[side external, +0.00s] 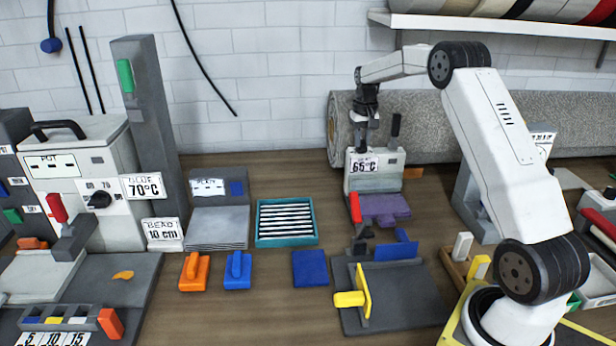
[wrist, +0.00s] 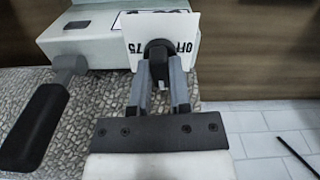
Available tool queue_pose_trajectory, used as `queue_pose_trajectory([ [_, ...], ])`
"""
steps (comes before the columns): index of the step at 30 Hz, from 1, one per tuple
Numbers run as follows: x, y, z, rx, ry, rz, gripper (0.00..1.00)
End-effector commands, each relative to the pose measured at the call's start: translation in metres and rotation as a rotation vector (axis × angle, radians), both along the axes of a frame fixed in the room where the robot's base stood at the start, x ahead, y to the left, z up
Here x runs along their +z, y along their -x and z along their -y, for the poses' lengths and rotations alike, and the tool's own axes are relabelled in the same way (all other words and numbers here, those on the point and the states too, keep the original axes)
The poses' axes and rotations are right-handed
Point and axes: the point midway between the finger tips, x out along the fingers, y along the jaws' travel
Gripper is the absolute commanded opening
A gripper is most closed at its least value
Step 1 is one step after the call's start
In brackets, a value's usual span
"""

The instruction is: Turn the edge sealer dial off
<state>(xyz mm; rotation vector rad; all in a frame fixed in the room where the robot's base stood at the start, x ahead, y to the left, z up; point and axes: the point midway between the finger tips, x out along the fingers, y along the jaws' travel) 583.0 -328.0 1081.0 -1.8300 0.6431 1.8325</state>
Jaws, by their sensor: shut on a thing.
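The edge sealer (side external: 372,183) is a pale box with a "65°C" label and a red lever, in front of the rolled rug in the side view. In the wrist view its white dial plate (wrist: 188,38) carries "OFF" on the right and "75" on the left. The black dial (wrist: 158,50) stands in the middle of the plate. My gripper (wrist: 161,76) is shut on the dial, one finger on each side. In the side view my gripper (side external: 361,143) is over the sealer's top and hides the dial. I cannot tell which mark the dial points to.
A black-handled lever (wrist: 38,125) sticks out beside the dial in the wrist view. A grey rug roll (side external: 440,120) lies behind the sealer. A purple block (side external: 384,207) sits in front of it. The bench between the teal tray (side external: 287,240) and the sealer is clear.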

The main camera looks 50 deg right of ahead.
Motion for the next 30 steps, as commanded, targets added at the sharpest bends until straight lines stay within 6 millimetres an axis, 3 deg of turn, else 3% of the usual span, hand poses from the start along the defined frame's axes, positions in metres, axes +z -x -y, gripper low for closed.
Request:
queue_pose_trajectory([
  [30, 0.0008, -0.0016, 0.0006, 0.965, 0.005, 0.006, 0.0],
])
